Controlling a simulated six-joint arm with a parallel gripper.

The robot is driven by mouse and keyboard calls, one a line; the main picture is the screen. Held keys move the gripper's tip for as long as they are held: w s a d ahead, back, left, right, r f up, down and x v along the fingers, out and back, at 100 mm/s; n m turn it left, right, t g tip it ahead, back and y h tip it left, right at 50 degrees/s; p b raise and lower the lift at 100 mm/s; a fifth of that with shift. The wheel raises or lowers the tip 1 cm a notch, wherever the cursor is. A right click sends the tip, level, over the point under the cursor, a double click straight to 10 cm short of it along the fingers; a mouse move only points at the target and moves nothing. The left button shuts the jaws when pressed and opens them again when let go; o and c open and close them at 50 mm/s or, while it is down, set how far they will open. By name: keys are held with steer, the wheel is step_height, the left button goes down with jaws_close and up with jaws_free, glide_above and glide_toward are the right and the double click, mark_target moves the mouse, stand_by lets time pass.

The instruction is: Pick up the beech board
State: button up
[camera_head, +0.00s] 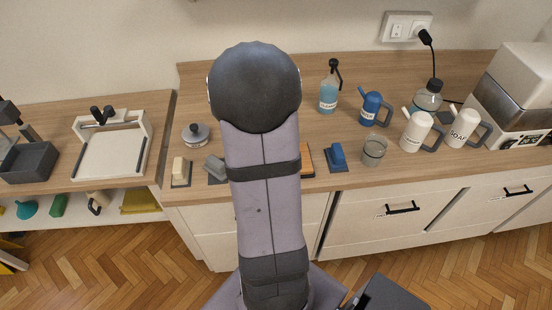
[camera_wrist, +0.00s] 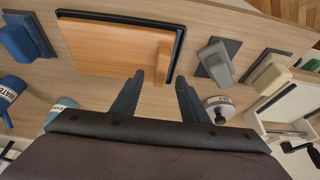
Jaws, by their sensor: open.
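The beech board (camera_wrist: 105,45) is a flat orange-tan board with a raised block at its right end, seen at the upper left of the wrist view. It lies in a thin dark-edged holder (camera_wrist: 120,18). In the head view my arm hides most of it; only an orange edge (camera_head: 306,158) shows beside the arm. My gripper (camera_wrist: 160,79) is open and empty. In the wrist view its fingertips appear just below the board's raised-block end, with no visible contact. The gripper is hidden behind my arm in the head view.
Close beside the board are a blue block on a dark base (camera_head: 338,157) and a grey one (camera_head: 214,166). A cream block (camera_head: 181,172), a lidded pot (camera_head: 196,134) and a glass (camera_head: 374,150) stand nearby. Bottles and jugs (camera_head: 416,131) stand to the right.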

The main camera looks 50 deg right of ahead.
steer(key=shift+p+x, duration=0.35)
steer(key=shift+x, duration=1.55)
steer(key=shift+a, duration=0.15)
jaws_close()
